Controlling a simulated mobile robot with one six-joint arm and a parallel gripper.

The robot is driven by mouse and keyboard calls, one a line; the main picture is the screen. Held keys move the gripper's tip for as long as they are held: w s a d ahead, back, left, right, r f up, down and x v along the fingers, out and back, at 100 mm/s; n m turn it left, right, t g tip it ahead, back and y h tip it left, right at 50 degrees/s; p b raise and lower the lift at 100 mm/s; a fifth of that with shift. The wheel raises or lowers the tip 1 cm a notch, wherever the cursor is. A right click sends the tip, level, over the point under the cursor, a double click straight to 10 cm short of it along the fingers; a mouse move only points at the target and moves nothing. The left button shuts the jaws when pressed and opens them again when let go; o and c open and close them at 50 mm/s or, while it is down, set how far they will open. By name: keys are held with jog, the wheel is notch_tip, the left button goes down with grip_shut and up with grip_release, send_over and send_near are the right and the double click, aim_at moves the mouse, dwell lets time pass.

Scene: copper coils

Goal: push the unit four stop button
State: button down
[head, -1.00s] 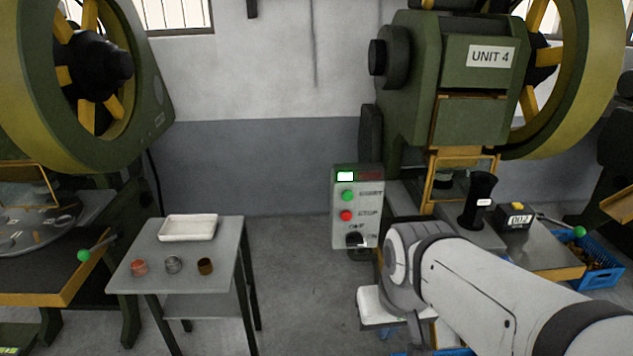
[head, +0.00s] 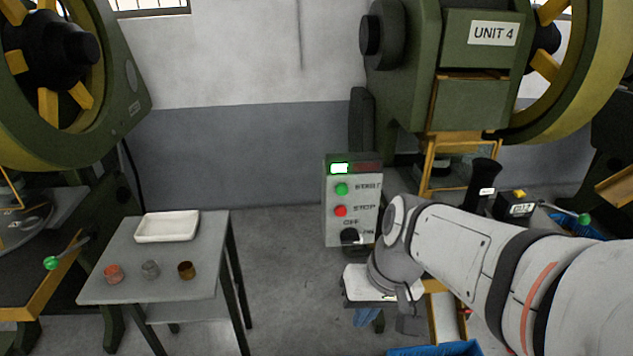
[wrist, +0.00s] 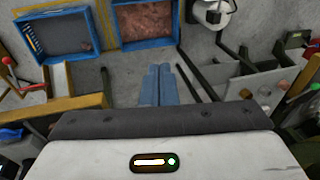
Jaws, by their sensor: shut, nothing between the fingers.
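The unit four control box (head: 333,232) is a grey panel hanging below the press marked UNIT 4 (head: 493,33). Its red stop button (head: 340,211) sits below the green start button (head: 341,189) and above a black OFF/ON knob (head: 350,236). A bright green-white lamp is lit at the box's top left; the red lamp beside it is dark. My gripper (head: 368,318) hangs below the box, pointing down, apart from the stop button. In the wrist view its blue fingers (wrist: 159,70) are together and empty. The control box cannot be made out there.
A grey table (head: 205,280) at left holds a white tray (head: 168,226) and several small coils (head: 186,270). Blue crates (wrist: 65,45) lie on the floor below. Floor left of the box is free.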

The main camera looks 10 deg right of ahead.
aim_at(341, 211)
jog(key=w+a+f+t+y+b, duration=0.2)
jog(key=w+a+f+y+b, duration=0.5)
jog(key=w+y+b, duration=0.35)
jog(key=w+d+m+t+y+b, duration=0.1)
jog(key=w+d+m+t+b, duration=0.2)
jog(key=w+d+t, duration=0.8)
jog(key=shift+w+d+f+t+b, duration=0.15)
jog(key=shift+w+f+t+b, duration=0.35)
jog(key=shift+b, duration=0.7)
jog(key=shift+w+r+y, duration=0.15)
jog(key=shift+w+y, duration=0.05)
jog(key=shift+y, duration=0.05)
jog(key=shift+w+p, duration=0.75)
jog(key=shift+w, duration=3.55)
